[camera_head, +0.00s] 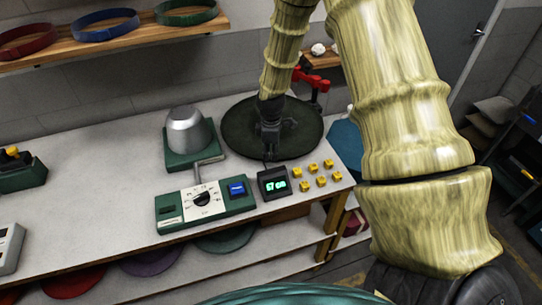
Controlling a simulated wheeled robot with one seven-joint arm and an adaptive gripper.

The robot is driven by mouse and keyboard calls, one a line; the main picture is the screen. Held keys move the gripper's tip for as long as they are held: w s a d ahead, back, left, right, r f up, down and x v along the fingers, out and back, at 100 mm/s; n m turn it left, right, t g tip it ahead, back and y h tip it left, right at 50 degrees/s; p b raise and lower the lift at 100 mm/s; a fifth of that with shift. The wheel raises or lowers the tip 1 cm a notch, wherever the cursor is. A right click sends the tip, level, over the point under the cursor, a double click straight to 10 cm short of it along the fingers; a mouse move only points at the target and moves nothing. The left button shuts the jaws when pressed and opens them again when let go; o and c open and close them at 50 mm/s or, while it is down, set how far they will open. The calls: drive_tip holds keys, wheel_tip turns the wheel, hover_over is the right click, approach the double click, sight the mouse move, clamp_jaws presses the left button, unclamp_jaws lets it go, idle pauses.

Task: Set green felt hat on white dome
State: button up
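A wide, round, very dark green-black disc (300,132) lies at the back right of the worktable, like a hat's broad brim. It may be the green felt hat, but my arm hides its middle. My gripper (269,150) points down over the disc's left part. Its fingers are small and dark against the disc, so I cannot tell if they touch or hold it. A pale silver-grey dome (187,132) stands on a green base (180,158) left of the disc. The dome's top is bare. No plainly white dome shows.
A red clamp-like part (312,79) stands behind the disc. A lower shelf holds coloured felt discs. The table's left middle is clear.

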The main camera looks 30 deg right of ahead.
wheel_tip(320, 180, up, 9)
idle(0.5)
drive_tip(key=shift+s, duration=0.15)
